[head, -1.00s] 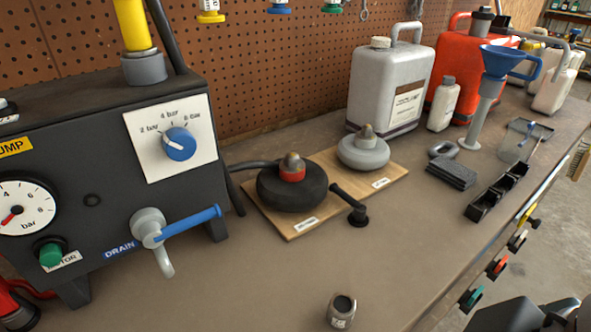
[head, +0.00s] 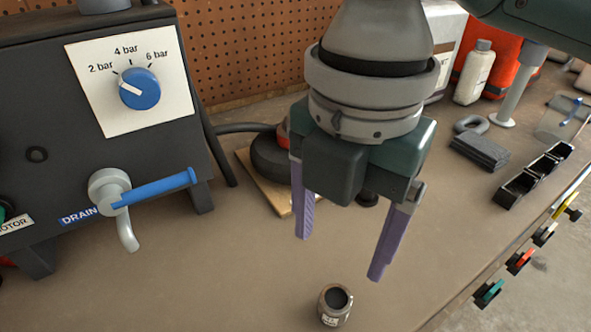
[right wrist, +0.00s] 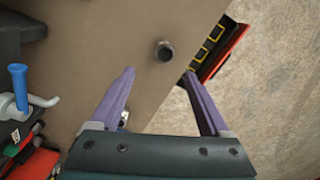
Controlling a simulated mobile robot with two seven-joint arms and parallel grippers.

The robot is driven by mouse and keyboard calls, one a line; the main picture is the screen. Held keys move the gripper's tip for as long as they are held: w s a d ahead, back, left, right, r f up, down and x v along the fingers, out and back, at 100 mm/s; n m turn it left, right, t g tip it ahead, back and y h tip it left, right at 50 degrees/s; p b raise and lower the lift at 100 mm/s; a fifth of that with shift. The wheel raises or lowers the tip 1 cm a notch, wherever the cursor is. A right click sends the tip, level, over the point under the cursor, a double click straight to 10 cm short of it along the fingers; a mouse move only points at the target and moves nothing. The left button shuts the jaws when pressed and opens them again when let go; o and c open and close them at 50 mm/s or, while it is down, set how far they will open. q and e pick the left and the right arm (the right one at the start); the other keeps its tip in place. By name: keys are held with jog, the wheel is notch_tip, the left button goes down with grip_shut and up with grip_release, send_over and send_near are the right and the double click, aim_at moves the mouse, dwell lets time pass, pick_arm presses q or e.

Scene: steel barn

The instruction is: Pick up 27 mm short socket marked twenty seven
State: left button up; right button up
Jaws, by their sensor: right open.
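The short socket (head: 335,304) is a dark grey metal cylinder with its open end up. It stands upright on the brown bench near the front edge; a small pale mark on its side is too small to read. It also shows in the right wrist view (right wrist: 165,50), beyond the fingertips and between their lines. My right gripper (head: 340,258) is open and empty, with purple fingers pointing down. It hangs above and behind the socket, apart from it. In the right wrist view its fingers (right wrist: 160,70) are spread wide. My left gripper is not in view.
A dark pump box (head: 100,130) with a blue drain lever (head: 155,190) stands at left. A wooden board (head: 268,190) lies behind my gripper. A black tray (head: 535,175) is at right. Coloured knobs (head: 520,262) line the bench edge. Bench around the socket is clear.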

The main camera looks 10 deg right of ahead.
send_over(337, 297)
jog(key=f, duration=0.4)
jog(key=shift+w+a+f, duration=0.2)
jog(key=shift+w+a, duration=0.05)
jog(key=shift+a, duration=0.05)
jog(key=f, duration=0.5)
jog(key=shift+s+d+f+b, duration=0.15)
jog(key=shift+s+d+b, duration=0.15)
jog(key=shift+b, duration=0.1)
grip_shut()
